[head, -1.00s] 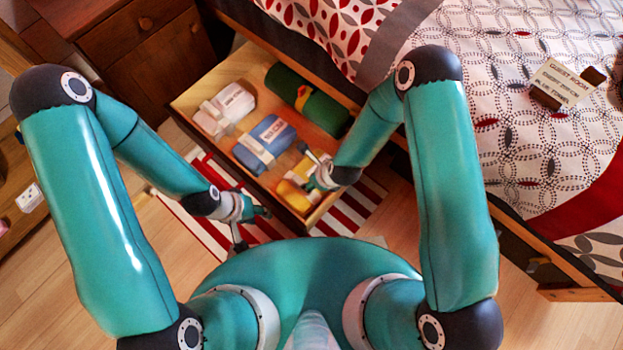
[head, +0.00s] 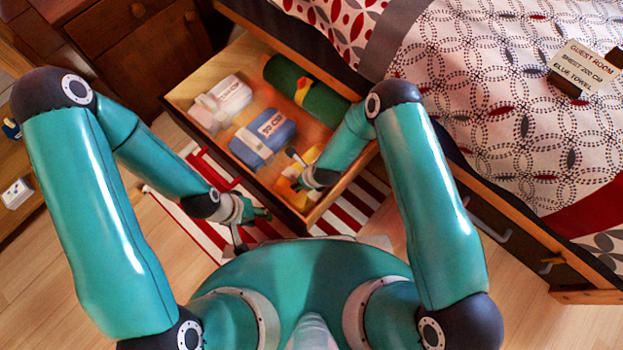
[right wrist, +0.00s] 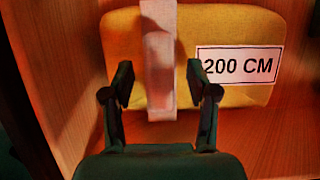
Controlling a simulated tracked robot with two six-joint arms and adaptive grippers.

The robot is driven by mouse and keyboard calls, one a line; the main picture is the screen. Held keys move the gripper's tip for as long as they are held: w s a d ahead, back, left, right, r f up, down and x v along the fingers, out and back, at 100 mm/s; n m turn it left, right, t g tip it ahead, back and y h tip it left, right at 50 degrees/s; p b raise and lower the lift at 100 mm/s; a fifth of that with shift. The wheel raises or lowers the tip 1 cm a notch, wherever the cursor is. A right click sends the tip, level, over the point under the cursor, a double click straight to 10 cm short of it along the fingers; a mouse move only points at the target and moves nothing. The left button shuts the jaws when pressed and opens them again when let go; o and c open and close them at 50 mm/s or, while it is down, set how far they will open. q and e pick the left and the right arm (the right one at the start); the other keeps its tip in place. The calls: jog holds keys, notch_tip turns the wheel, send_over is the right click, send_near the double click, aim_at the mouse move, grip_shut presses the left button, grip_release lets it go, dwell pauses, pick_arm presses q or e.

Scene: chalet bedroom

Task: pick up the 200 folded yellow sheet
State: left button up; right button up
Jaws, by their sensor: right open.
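The folded yellow sheet lies in the open drawer, at its near right corner in the head view (head: 285,190), partly hidden by my right gripper (head: 294,170). In the right wrist view the yellow sheet (right wrist: 225,32) has a pale band (right wrist: 160,50) around its middle and a white label reading 200 CM (right wrist: 238,66). My right gripper (right wrist: 160,90) is open, its fingers apart on either side of the band. I cannot tell if they touch the sheet. My left gripper (head: 252,226) is open and empty, outside the drawer, above the striped rug.
The wooden drawer (head: 240,177) also holds a blue bundle (head: 262,137), a white bundle (head: 229,96) and a green roll (head: 305,90). Its walls stand close around my right gripper. The bed (head: 480,100) bears a card (head: 585,68). The striped rug (head: 200,235) lies below.

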jog(key=shift+w+a+f, duration=0.2)
jog(key=shift+f, duration=0.45)
grip_shut()
jog(key=shift+r, duration=0.1)
